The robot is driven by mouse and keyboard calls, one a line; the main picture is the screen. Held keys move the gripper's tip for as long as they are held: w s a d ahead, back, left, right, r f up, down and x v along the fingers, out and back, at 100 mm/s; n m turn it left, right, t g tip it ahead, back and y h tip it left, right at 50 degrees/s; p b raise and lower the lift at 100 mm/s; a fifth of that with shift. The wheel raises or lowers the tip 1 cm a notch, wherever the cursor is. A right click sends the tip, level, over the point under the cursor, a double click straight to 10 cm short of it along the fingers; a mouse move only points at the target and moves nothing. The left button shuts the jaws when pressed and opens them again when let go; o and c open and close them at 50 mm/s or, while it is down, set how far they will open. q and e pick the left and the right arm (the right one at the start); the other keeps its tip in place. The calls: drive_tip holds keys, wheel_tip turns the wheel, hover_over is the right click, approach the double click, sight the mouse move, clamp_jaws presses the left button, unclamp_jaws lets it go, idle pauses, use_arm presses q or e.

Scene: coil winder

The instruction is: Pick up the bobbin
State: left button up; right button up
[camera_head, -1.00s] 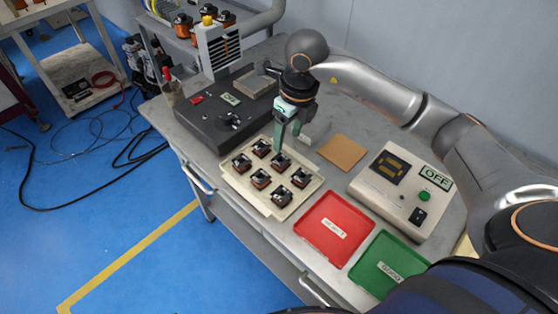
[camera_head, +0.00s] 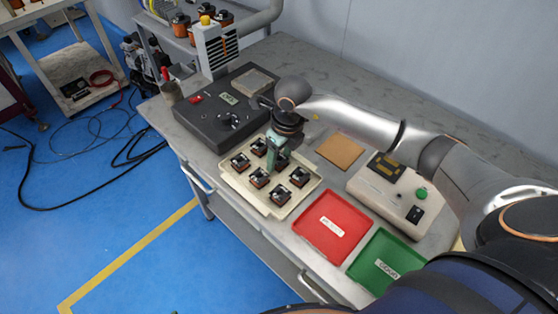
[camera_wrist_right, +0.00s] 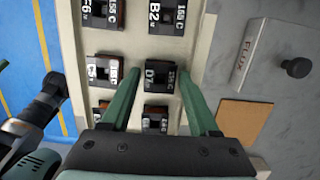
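The bobbins are small, dark and labelled, sitting in a cream tray (camera_head: 248,198) on the bench. My right gripper (camera_head: 271,170) points down over the tray's far side. In the right wrist view, its green fingers (camera_wrist_right: 162,75) are apart, on either side of a bobbin (camera_wrist_right: 158,77) marked D7, in the middle of the right column. I cannot tell whether they touch it. In the head view this bobbin is partly hidden by the gripper. A dark and teal part at the wrist view's lower left may be my left gripper; its fingers do not show clearly.
A black machine (camera_head: 222,118) stands behind the tray. A red tray (camera_head: 325,245) and a green tray (camera_head: 370,278) lie to its right. A brown square pad (camera_head: 340,151) and a cream box (camera_head: 372,188) with a green button stand beyond them. My right arm crosses above the box.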

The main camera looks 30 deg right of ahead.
clamp_jaws()
drive_tip(key=shift+r, duration=0.15)
idle(0.4)
drive_tip(key=shift+w+r, duration=0.1)
drive_tip(key=shift+r, duration=0.2)
wheel_tip(320, 180, up, 2)
drive_tip(key=shift+r+b, duration=0.15)
drive_tip(key=shift+b, duration=0.2)
drive_tip(key=s+a+r, duration=0.9)
drive_tip(key=s+r, duration=0.1)
drive_tip(key=shift+s+a, duration=0.2)
drive_tip(key=shift+a, duration=0.1)
drive_tip(key=shift+f, duration=0.1)
